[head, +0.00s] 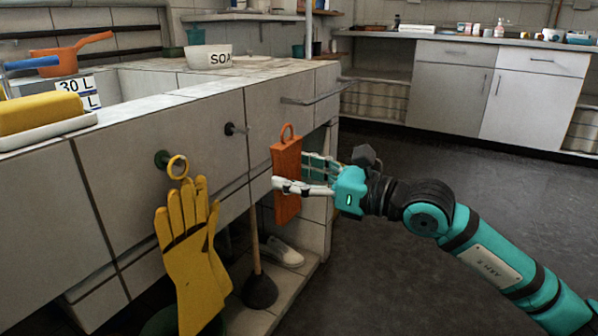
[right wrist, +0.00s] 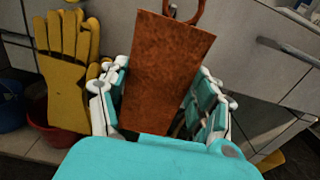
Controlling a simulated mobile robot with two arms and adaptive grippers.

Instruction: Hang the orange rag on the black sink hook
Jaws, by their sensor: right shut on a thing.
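The orange rag (head: 286,168), a flat slab with a loop on top, is held upright in front of the tiled sink face. My right gripper (head: 287,188) is shut on its sides, and the rag also fills the middle of the right wrist view (right wrist: 165,70). The black sink hook (head: 234,129) sticks out of the tiles to the left of the rag's loop, apart from it. In the right wrist view the rag hides most of the area behind it. My left gripper is not in view.
A metal rail (head: 312,98) juts out at right. A plunger (head: 260,288) and a white shoe (head: 284,252) sit below. Dark floor at right is clear.

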